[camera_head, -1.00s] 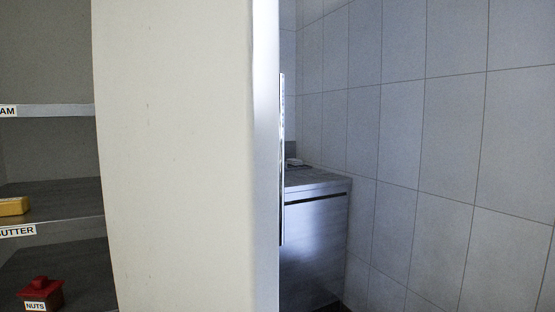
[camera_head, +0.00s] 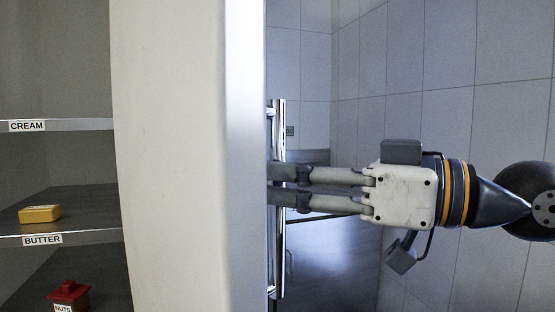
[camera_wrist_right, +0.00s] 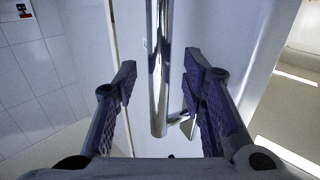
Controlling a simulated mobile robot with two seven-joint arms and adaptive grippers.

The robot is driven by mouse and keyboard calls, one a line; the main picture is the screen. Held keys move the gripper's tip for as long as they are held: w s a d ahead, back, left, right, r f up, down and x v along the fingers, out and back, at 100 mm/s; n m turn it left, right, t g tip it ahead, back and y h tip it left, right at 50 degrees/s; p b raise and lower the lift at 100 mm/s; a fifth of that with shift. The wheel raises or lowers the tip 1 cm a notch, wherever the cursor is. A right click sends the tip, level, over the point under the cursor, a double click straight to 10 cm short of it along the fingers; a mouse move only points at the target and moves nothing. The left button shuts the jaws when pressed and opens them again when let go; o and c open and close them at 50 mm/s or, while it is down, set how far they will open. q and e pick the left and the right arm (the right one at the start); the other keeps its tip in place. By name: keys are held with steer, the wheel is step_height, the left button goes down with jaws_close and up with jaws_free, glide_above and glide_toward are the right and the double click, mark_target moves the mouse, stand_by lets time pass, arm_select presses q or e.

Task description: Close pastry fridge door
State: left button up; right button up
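The fridge door (camera_head: 180,150) is a thick white panel standing open, its edge toward the right in the head view. A chrome vertical bar handle (camera_head: 280,120) is on its right-hand face. My right gripper (camera_head: 275,184) comes in from the right at the handle, its fingertips partly hidden by the door edge. In the right wrist view the handle (camera_wrist_right: 158,40) runs between the two purple-padded fingers of the gripper (camera_wrist_right: 160,82), with gaps on both sides. The gripper is open. My left gripper is not in view.
The open fridge interior at left has shelves labelled CREAM (camera_head: 70,125) and BUTTER (camera_head: 80,240), with a yellow block (camera_head: 40,214) and a red container (camera_head: 69,292) labelled NUTS. A tiled wall (camera_head: 450,60) and a grey cabinet (camera_head: 335,255) stand behind my right arm.

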steer(key=shift+x, duration=1.25)
steer(key=shift+d, duration=0.1)
jaws_close()
steer(key=shift+f, duration=0.1)
